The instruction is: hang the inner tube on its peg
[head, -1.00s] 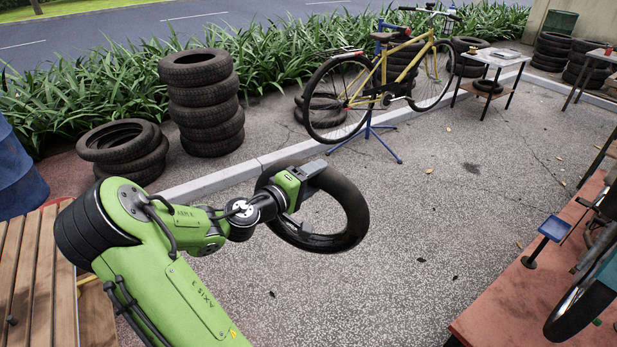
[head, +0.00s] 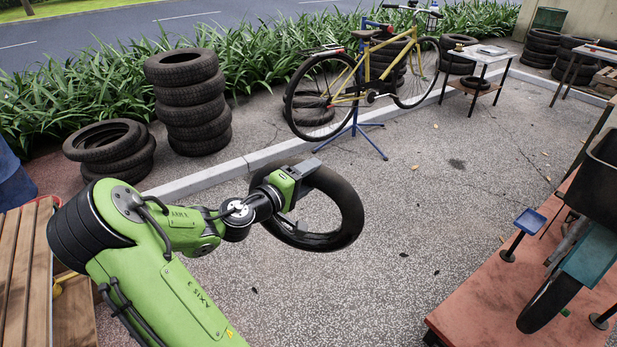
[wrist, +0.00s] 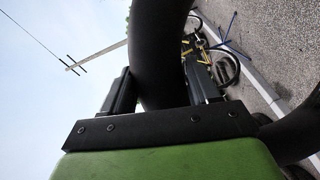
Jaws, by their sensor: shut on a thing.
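The black inner tube (head: 350,208) hangs in the air from my gripper (head: 305,170), in the middle of the head view. In the wrist view, my gripper (wrist: 165,95) has its two dark fingers on either side of the tube (wrist: 160,50), shut on it. The tube is a large open ring, tilted, and clear of the ground. The gripper covers a part of its upper left rim. I cannot make out the peg in these frames.
A yellow bicycle (head: 362,88) stands on a blue stand behind the tube. Tyre stacks (head: 190,105) stand at the left by the plants. A red platform (head: 480,295) with a blue-topped post (head: 530,222) and a cart wheel (head: 550,300) is at right. Paving between is open.

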